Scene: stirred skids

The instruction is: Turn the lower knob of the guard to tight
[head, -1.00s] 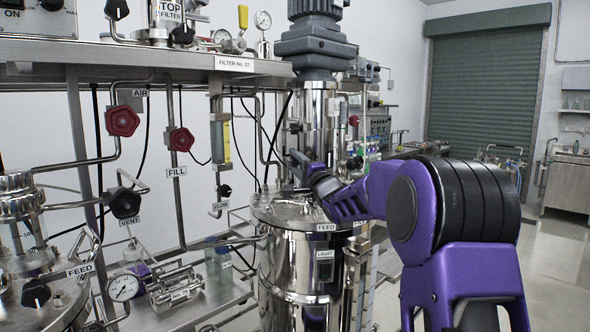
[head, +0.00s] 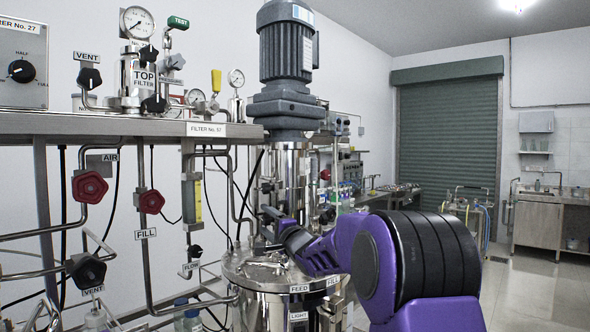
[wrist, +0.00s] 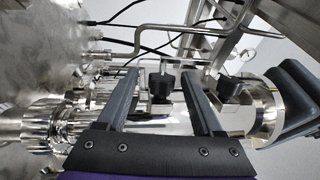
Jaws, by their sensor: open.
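The guard is a shiny upright cylinder (head: 291,168) between the grey motor and the vessel lid. In the wrist view it lies sideways, with the vessel toward the left, and two black knobs show on it. The knob nearer the vessel, the lower knob (wrist: 162,86), sits between my two fingers. The upper knob (wrist: 228,87) is just right of the right finger. My gripper (wrist: 160,73) is open, with a finger on each side of the lower knob and no clear contact. In the head view my gripper (head: 276,220) is in front of the guard's lower part. The lower knob's setting cannot be read.
The vessel lid (head: 262,270) with its fittings lies just below my gripper. The grey motor (head: 286,65) stands above the guard. A steel shelf (head: 90,124) with pipes and red and black valve knobs is at the left. Open floor (head: 540,290) is at the right.

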